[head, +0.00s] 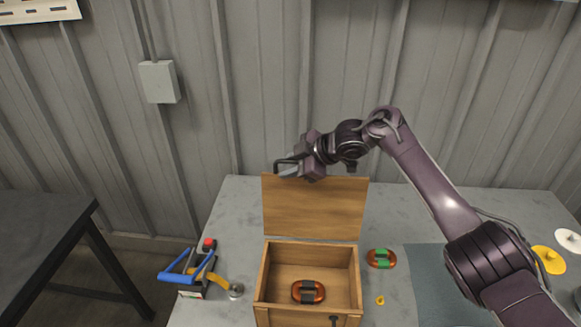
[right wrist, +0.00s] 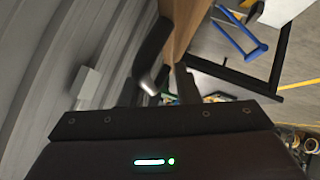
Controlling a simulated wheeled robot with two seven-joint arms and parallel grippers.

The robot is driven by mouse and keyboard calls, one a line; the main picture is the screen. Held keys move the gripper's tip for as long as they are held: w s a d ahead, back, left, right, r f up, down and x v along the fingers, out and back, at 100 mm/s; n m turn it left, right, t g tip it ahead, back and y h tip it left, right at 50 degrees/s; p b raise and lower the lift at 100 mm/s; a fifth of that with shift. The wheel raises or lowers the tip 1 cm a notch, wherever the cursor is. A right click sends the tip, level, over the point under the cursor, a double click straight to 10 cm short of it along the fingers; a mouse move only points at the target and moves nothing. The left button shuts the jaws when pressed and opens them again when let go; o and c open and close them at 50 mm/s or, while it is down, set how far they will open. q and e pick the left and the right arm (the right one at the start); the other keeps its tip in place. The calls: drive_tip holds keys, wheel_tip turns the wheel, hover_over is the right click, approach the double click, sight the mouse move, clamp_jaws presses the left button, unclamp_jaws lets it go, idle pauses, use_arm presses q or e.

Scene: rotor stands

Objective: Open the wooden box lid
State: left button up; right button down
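The wooden box (head: 262,280) stands on the grey table with its lid (head: 315,212) raised, standing about upright at the back edge. The box is open to view, and a red-orange ring-like part with dark bands (head: 308,292) lies inside. My right gripper (head: 284,168) is at the top left of the lid, with the arm reaching in from the right. In the right wrist view its two fingers (right wrist: 167,83) are apart with nothing between them, and the lid's wood (right wrist: 183,28) shows close beside them. Whether they touch the lid is unclear. My left gripper is not in view.
A blue-handled tool (head: 184,273) stands left of the box. A green and orange part (head: 381,258) and a small yellow piece (head: 380,300) lie to its right, near a grey-blue mat (head: 440,285). A corrugated wall rises close behind the table. A dark table (head: 40,225) stands at left.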

drive_tip(key=shift+w+d+f, duration=0.15)
drive_tip(key=shift+w+f, duration=0.1)
drive_tip(key=shift+f, duration=0.4)
drive_tip(key=c, duration=1.5)
unclamp_jaws()
drive_tip(key=shift+w, duration=0.25)
drive_tip(key=shift+s+d+r+b, duration=0.15)
drive_tip(key=shift+d+r+b, duration=0.15)
drive_tip(key=shift+r, duration=0.15)
drive_tip(key=b+v, duration=0.1)
drive_tip(key=v, duration=0.4)
drive_tip(key=shift+d+b, duration=0.3)
drive_tip(key=shift+b, duration=0.1)
drive_tip(key=shift+s+d+r, duration=0.2)
drive_tip(key=shift+d+r, duration=0.1)
drive_tip(key=shift+r, duration=0.2)
